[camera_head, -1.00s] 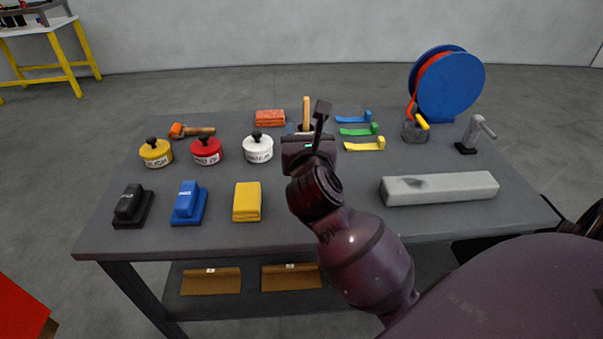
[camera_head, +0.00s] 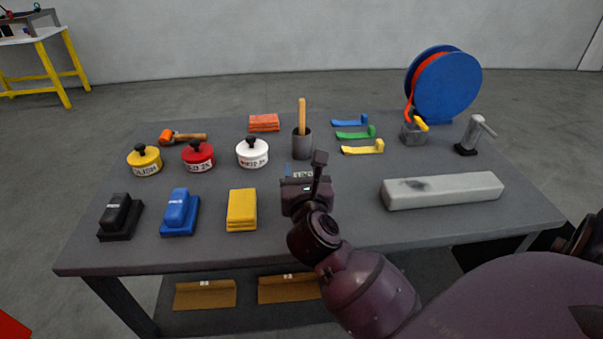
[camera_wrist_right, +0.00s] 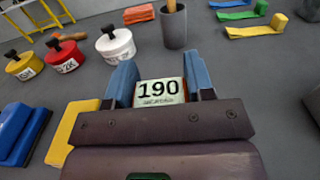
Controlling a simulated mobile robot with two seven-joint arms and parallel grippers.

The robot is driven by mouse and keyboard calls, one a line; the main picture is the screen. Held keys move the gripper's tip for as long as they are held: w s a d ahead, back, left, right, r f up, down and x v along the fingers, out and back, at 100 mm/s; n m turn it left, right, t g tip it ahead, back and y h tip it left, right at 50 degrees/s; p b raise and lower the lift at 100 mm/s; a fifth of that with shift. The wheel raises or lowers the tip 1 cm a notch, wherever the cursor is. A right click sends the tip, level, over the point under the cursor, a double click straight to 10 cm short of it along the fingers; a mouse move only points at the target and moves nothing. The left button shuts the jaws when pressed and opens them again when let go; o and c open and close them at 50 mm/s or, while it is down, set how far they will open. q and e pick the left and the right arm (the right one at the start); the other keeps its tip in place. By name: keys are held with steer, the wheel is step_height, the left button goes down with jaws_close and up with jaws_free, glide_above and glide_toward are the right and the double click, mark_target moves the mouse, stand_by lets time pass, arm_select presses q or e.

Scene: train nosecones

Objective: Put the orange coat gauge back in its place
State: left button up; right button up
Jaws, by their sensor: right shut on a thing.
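My right gripper (camera_head: 301,172) is over the middle of the table, on the near side of the grey cup. In the right wrist view its two blue fingers (camera_wrist_right: 160,78) are shut on the coat gauge (camera_wrist_right: 158,92). In the head view the gauge is largely hidden by the gripper. I cannot tell its height over the table. My left gripper is not in view.
The grey cup (camera_head: 302,146) holds a wooden stick. White (camera_head: 252,155), red (camera_head: 198,158) and yellow (camera_head: 145,163) pots stand left. A yellow cloth stack (camera_head: 242,212) lies near left. A long grey block (camera_head: 440,191) lies right. Coloured strips (camera_head: 362,150) lie behind.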

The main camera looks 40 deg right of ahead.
steer(key=shift+f, duration=0.15)
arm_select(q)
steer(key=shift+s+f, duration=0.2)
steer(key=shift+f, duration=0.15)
arm_select(e)
steer(key=o, duration=1.1)
steer(key=shift+r, duration=0.25)
steer(key=v, duration=1.1)
steer(key=shift+s+a+f, duration=0.2)
steer(key=shift+s+a, duration=0.15)
steer(key=shift+s, duration=0.05)
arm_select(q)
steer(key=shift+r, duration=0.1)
arm_select(e)
steer(key=shift+r, duration=0.15)
